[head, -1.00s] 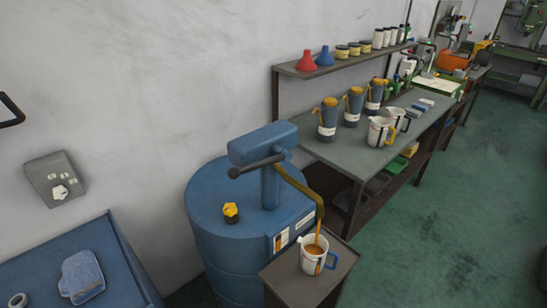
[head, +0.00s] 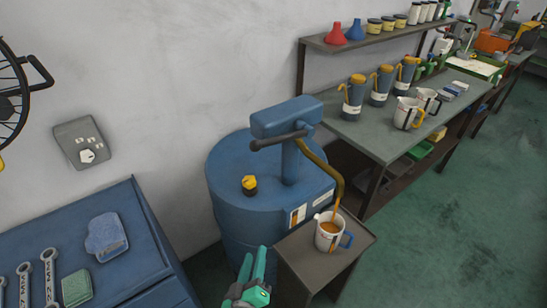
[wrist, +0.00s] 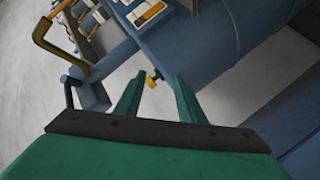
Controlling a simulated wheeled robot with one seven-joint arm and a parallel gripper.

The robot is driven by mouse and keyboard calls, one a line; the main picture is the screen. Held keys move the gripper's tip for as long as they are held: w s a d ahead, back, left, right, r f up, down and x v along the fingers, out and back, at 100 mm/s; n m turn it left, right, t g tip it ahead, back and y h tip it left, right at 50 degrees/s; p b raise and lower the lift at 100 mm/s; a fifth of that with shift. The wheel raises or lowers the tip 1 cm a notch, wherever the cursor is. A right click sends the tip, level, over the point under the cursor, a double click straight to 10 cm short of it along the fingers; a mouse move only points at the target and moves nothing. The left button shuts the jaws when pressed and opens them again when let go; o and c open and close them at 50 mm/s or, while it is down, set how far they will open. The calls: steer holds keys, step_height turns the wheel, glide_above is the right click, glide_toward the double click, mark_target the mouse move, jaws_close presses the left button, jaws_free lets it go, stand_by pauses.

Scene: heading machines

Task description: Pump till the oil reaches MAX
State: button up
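A blue pump (head: 290,150) stands on a blue oil drum (head: 225,180). Its dark lever (head: 280,140) points left. Its ochre hose (head: 325,170) curves down over a white jug (head: 325,240) with a blue handle. An orange-brown stream of oil (head: 336,212) runs into the jug, and oil shows inside. The jug's MAX mark is too small to read. My green gripper (head: 254,264) is low in the head view, in front of the drum, left of the jug and apart from the lever. In the wrist view my gripper (wrist: 155,92) has its fingers spread with nothing between them.
The jug stands on a small grey stand (head: 358,238). A yellow cap (head: 249,184) sits on the drum top. A blue bench (head: 150,255) with wrenches is at left. A grey workbench (head: 375,135) with several jugs runs along the wall. Green floor at right is clear.

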steer(key=w+r+h, duration=0.3)
steer(key=w+r, duration=0.4)
steer(key=r, duration=0.1)
steer(key=m+g+h, duration=0.1)
steer(key=m+h, duration=0.3)
steer(key=h, duration=0.2)
glide_toward(273, 141)
steer(key=f, duration=0.1)
steer(key=x, duration=1.1)
steer(key=shift+w+a, duration=0.15)
steer(key=shift+a, duration=0.1)
steer(key=shift+c, duration=0.6)
jaws_close()
